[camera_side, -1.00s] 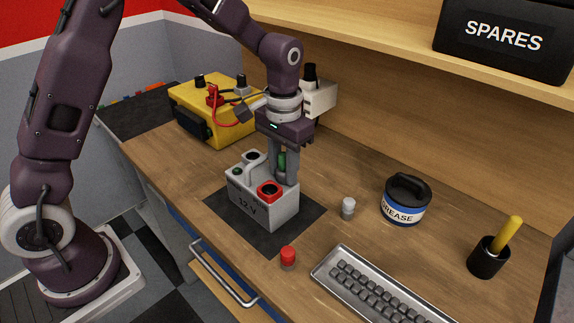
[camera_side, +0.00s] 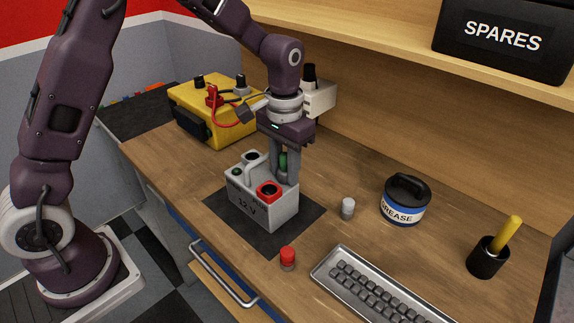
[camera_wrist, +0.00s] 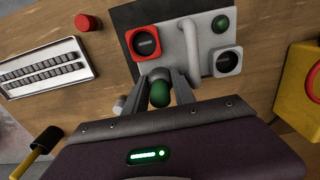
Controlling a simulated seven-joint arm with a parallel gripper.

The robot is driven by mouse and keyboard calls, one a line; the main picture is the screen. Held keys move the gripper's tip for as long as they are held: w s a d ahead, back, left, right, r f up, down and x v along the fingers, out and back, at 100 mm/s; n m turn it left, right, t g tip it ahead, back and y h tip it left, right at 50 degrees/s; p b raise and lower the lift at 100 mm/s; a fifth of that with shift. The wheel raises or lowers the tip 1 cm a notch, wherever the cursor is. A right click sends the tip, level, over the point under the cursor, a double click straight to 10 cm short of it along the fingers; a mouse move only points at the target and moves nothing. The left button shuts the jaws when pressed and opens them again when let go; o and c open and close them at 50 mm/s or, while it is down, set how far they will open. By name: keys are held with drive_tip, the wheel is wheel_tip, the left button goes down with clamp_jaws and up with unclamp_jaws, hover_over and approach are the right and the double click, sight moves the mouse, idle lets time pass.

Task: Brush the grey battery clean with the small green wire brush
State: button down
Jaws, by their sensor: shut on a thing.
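The grey battery (camera_side: 252,203) stands on a dark mat, marked 12 V, with a handle and a red-rimmed terminal (camera_side: 268,191) on top. It also shows in the wrist view (camera_wrist: 188,62), with the red terminal at left, a grey-rimmed terminal at right and a green button near the far corner. My gripper (camera_side: 284,176) points down at the battery's back edge, shut on the small green wire brush (camera_side: 283,160). The brush's green rounded end shows between the fingers in the wrist view (camera_wrist: 160,94). Its bristles are hidden, so I cannot tell whether they touch the battery.
A red cap (camera_side: 287,256) and a grey cap (camera_side: 348,206) stand on the bench near the mat (camera_side: 290,238). A keyboard (camera_side: 375,290), grease tub (camera_side: 404,203) and black cup (camera_side: 487,258) are right. A yellow box with cables (camera_side: 205,125) is behind left. A shelf overhangs the back.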

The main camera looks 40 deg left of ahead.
drive_tip(key=shift+s+f, duration=0.15)
drive_tip(key=shift+s, duration=0.2)
drive_tip(key=shift+r, duration=4.05)
drive_tip(key=a+r+m, duration=0.1)
drive_tip(key=a+m, duration=0.2)
drive_tip(key=a, duration=0.4)
drive_tip(key=shift+w+a+r, duration=0.25)
drive_tip(key=shift+w+r, duration=0.1)
